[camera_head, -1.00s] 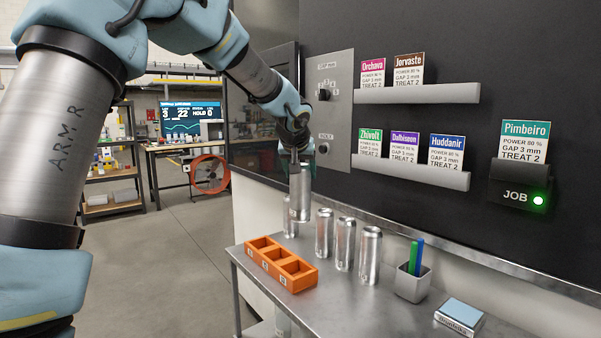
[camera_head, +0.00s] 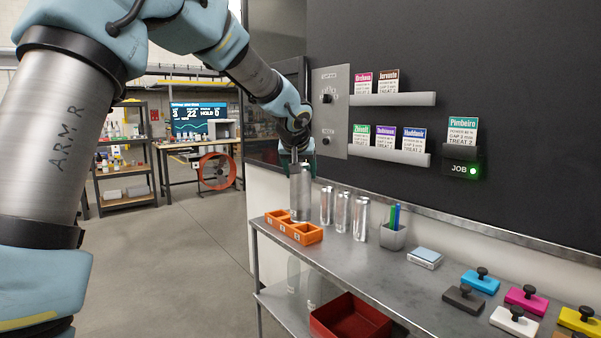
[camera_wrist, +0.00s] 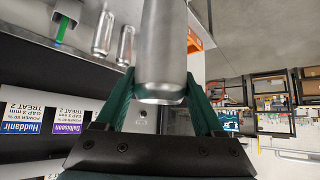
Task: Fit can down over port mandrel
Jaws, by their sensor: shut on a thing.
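My gripper (camera_head: 297,160) is shut on a plain silver can (camera_head: 300,192) and holds it upright in the head view. The can's lower end shows in front of the orange tray (camera_head: 312,238) and the bench; whether it touches anything there cannot be told. In the wrist view the green fingers of my gripper (camera_wrist: 161,82) lie on either side of the can (camera_wrist: 164,40). No port mandrel can be made out in either view.
Three silver cans (camera_head: 342,211) stand on the metal bench (camera_head: 375,262) right of the tray, beside a pen cup (camera_head: 392,237). Coloured handled blocks (camera_head: 526,298) lie at the right. A red bin (camera_head: 350,318) sits on the lower shelf. A dark panel (camera_head: 420,60) rises behind.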

